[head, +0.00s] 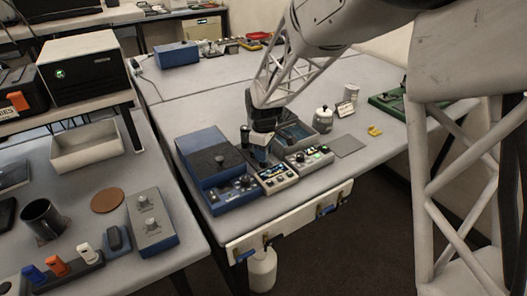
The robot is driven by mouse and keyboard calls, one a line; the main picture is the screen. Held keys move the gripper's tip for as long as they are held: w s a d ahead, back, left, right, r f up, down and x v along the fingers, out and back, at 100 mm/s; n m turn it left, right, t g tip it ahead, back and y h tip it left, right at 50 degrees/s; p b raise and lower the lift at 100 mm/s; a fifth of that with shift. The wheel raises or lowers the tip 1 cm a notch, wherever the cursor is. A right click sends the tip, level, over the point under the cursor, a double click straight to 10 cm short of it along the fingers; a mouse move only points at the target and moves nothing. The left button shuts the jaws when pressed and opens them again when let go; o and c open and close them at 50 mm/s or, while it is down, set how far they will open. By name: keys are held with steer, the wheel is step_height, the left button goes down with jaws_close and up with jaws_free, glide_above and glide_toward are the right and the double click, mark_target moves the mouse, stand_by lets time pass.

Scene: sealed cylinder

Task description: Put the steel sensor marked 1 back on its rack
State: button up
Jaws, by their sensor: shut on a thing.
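My gripper (261,153) points down at the middle of the far bench, over the row of small instruments. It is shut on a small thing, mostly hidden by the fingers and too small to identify. I cannot make out the steel sensor or a number 1 on anything. Just below the gripper is a pale instrument (279,178) with small knobs. I cannot tell whether the held thing touches it. A rack for the sensor cannot be told apart for certain among the instruments.
A large blue box (208,158) and a blue control unit (232,194) stand left of the gripper. A lit panel (310,158), a grey pad (348,145) and a lidded jar (323,119) stand right.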

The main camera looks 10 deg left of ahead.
steer(key=shift+f, duration=0.1)
steer(key=o, duration=1)
step_height(320, 180, up, 12)
steer(key=shift+r, duration=0.15)
stand_by(0.7)
steer(key=shift+d, duration=0.1)
